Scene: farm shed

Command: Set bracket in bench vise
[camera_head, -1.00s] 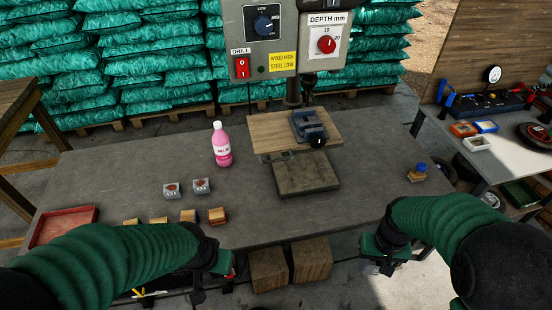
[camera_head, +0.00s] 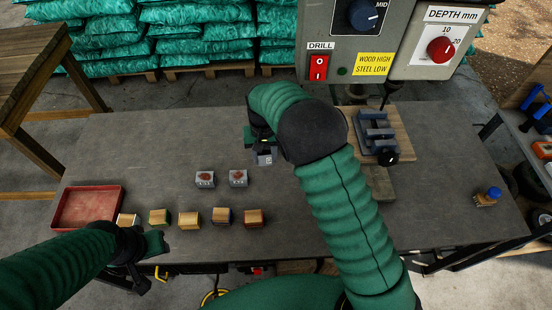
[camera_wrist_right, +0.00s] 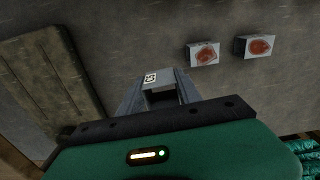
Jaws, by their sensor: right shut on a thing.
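The bench vise (camera_head: 376,130), dark blue-grey with a black knob, sits on a wooden board right of my right forearm. My right gripper (camera_head: 264,155) is over the bench, left of the vise, shut on a small grey piece, seemingly the bracket (camera_head: 266,158). In the right wrist view the piece (camera_wrist_right: 151,78) shows a white marked label between the fingers (camera_wrist_right: 158,93); its full shape is hidden. Two grey blocks with reddish tops (camera_head: 205,179) (camera_head: 238,178) lie on the bench nearer me. My left gripper (camera_head: 145,262) is at the bench's front left edge; its fingers are unclear.
A red tray (camera_head: 88,207) and a row of several wooden blocks (camera_head: 189,219) line the front left. The drill press box (camera_head: 385,45) overhangs the back; its base plate (camera_head: 381,184) is partly behind my forearm. A blue-topped item (camera_head: 487,197) stands at right.

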